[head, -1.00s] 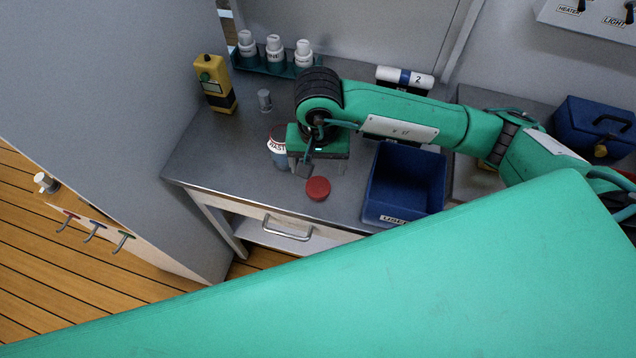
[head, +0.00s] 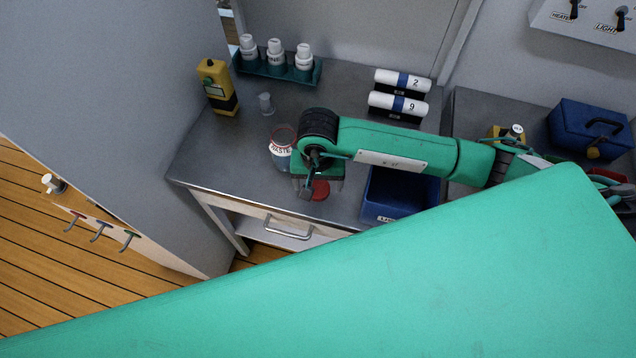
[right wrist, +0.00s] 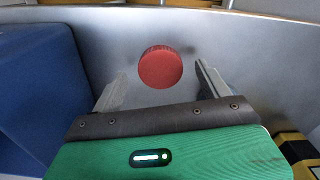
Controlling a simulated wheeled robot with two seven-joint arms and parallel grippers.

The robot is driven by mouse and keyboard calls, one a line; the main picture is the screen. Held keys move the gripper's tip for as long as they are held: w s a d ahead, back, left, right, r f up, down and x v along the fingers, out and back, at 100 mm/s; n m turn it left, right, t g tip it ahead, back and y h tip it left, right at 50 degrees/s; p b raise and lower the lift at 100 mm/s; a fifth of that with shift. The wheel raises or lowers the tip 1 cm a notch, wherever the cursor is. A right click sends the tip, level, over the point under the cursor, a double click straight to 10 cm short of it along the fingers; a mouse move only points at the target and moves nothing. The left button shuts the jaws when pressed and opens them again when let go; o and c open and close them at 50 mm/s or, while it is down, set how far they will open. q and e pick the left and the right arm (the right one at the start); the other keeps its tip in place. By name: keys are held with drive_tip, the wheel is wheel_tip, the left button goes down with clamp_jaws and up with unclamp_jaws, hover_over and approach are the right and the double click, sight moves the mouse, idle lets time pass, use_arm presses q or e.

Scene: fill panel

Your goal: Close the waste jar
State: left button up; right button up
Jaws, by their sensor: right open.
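The waste jar (head: 281,150) is clear with a white label and stands without a lid on the grey counter, left of my right gripper. The red lid (head: 320,190) lies on the counter near the front edge, partly hidden by the gripper in the head view. In the right wrist view the red lid (right wrist: 160,67) lies ahead of and between the open fingers, with nothing held. My right gripper (right wrist: 158,88) is open above the counter, over the lid's area. My left gripper is not in view.
A blue bin (head: 385,213) stands right of the gripper. A teal rack of white-capped bottles (head: 276,65) is at the back, with a yellow device (head: 217,88) and a small grey cylinder (head: 265,103) at left. Two labelled rolls (head: 400,92) lie behind the arm.

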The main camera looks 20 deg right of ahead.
drive_tip(key=shift+f, duration=0.95)
drive_tip(key=c, duration=1)
